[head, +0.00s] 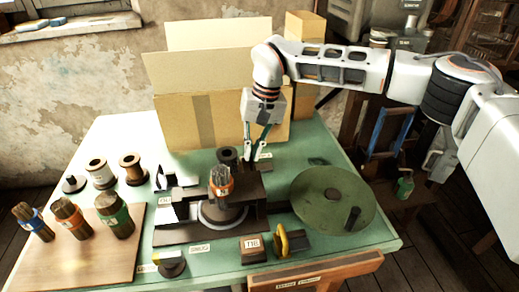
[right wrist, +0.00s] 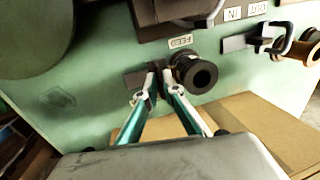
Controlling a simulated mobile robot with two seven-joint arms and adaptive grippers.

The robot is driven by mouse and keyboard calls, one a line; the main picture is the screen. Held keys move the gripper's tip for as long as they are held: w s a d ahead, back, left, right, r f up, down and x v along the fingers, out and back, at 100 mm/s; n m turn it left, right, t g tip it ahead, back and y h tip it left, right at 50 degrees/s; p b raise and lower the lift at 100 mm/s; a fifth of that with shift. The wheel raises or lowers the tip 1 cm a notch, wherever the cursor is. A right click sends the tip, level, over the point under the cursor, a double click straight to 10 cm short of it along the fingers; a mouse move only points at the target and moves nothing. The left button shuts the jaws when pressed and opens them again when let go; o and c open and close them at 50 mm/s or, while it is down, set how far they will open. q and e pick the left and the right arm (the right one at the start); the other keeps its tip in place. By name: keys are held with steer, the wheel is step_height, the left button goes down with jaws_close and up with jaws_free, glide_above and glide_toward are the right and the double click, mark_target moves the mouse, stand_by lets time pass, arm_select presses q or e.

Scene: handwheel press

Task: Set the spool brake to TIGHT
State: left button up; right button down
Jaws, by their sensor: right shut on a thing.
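My right gripper (head: 249,160) reaches down behind the press, at the back of the green table. In the right wrist view its fingertips (right wrist: 157,72) are shut on a small dark upright piece on a dark base (right wrist: 135,80), beside a black spool (right wrist: 195,72). This piece may be the spool brake's lever; the fingers cover much of it. I can read no TIGHT mark near it. The black spool also shows in the head view (head: 228,155). A label reading FEED (right wrist: 180,41) lies close by. My left gripper is not in view.
The press (head: 190,232) stands mid-table with a bundle in an orange band (head: 221,183) on it. A round green disc with a knob (head: 320,200) is to its right. A wooden board (head: 85,265) with several banded bundles is at left. Cardboard boxes (head: 180,75) stand behind the gripper.

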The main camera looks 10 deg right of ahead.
steer(key=shift+a, duration=0.15)
steer(key=c, duration=2.2)
jaws_free()
steer(key=shift+a, duration=0.2)
steer(key=shift+o, duration=0.2)
steer(key=shift+d, duration=0.15)
step_height(320, 180, up, 12)
steer(key=d, duration=0.2)
steer(key=shift+f, duration=0.15)
steer(key=shift+d, duration=0.1)
